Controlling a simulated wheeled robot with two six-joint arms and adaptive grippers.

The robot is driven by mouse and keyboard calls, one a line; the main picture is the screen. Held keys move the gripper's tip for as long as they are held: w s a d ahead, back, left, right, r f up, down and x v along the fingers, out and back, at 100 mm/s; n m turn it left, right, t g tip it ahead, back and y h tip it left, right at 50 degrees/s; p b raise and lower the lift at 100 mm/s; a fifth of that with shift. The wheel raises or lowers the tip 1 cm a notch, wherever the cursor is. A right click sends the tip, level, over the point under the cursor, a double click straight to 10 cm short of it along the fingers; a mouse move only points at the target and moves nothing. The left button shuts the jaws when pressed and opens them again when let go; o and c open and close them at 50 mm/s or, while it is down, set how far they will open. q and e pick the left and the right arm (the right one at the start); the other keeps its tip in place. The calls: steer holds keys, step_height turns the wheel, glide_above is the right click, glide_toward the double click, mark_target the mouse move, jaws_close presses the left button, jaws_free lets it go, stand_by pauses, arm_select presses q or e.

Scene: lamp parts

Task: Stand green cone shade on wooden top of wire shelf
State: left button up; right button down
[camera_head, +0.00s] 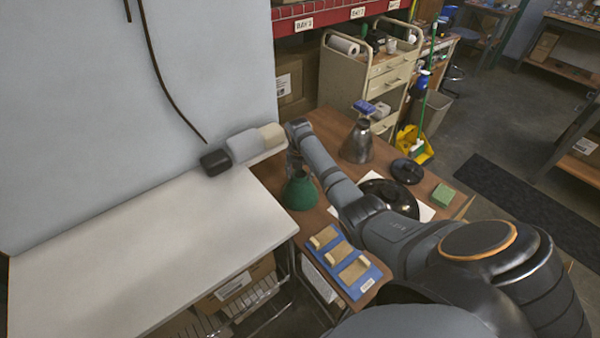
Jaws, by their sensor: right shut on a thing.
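The green cone shade (299,193) is upright, wide end down, at the left part of a brown wooden top (322,216). My right arm reaches across from the right, and my right gripper (294,168) is shut on the narrow upper end of the shade. I cannot tell whether the shade's rim touches the wood or hangs just above it. Wire racks (283,280) show low down by the white table's right end; how they join the wooden top is hidden. My left gripper is not in view.
A grey metal cone shade (356,146), black disc (407,171), black dome (376,188), green sponge (443,195) and blue tray (330,264) with wooden blocks occupy the wooden top. The white table (130,255) is mostly clear, with padded-looking blocks (243,147) at its back.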

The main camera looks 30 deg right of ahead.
steer(key=shift+c, duration=2)
jaws_free()
step_height(320, 180, up, 12)
steer(key=s+a, duration=0.1)
steer(key=shift+s+b, duration=0.25)
steer(key=shift+b, duration=0.1)
